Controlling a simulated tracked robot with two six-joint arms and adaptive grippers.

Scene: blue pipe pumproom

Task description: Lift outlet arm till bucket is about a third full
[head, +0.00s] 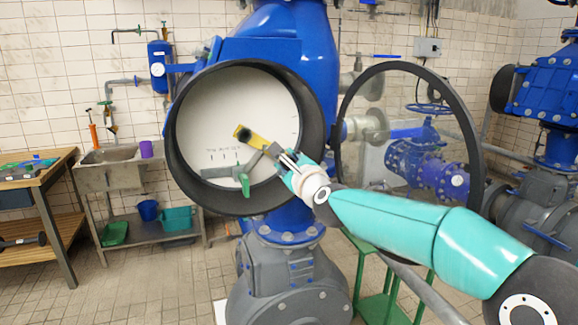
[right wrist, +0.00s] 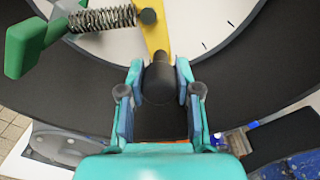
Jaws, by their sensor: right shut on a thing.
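A big round dial with a white face (head: 240,90) and thick black rim stands in the middle of the head view. A yellow arm (head: 250,137) lies across its face, tilted down to the right; it also shows in the right wrist view (right wrist: 154,30). My right gripper (head: 280,157) is shut on the dark round grip (right wrist: 160,82) at the yellow arm's lower end, one finger on each side. A green piece (right wrist: 25,38) and a coil spring (right wrist: 100,19) are beside it. A blue bucket (head: 148,210) stands on the shelf under the sink; its inside cannot be made out. My left gripper is out of view.
The dial's clear cover in a black ring (head: 462,110) stands open at the right, close to my right arm. A sink (head: 110,177) with a purple cup (head: 146,149) and a wooden bench (head: 50,185) are at the left. A green stand (head: 372,305) is below my arm.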

